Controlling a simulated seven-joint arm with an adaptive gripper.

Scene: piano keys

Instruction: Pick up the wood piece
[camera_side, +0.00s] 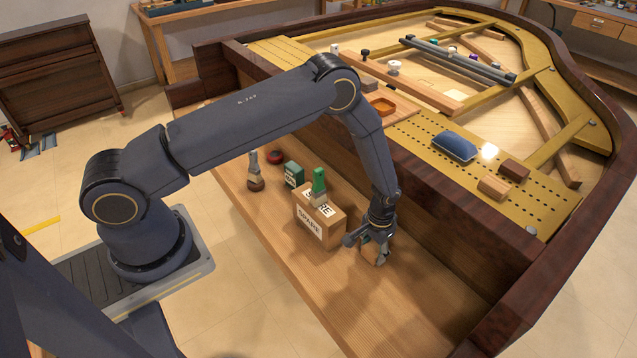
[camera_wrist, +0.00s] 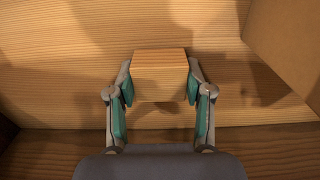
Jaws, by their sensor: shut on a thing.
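The wood piece (camera_wrist: 160,75) is a small light-brown block with visible grain. In the wrist view it sits between the two green-padded fingers of my gripper (camera_wrist: 160,95), which are shut on its sides. In the side view my gripper (camera_side: 372,240) points down over the wooden shelf (camera_side: 300,270), right of the box marked SPARE. The wood piece (camera_side: 372,254) shows there only partly, mostly covered by the fingers. I cannot tell whether it touches the shelf or is slightly above it.
The SPARE box (camera_side: 322,222) stands close to the left of my gripper, with a green-handled brush (camera_side: 319,183) on it. A green box (camera_side: 293,175) and a red round item (camera_side: 273,157) lie farther back. The piano's wooden wall rises at right. The shelf's front is clear.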

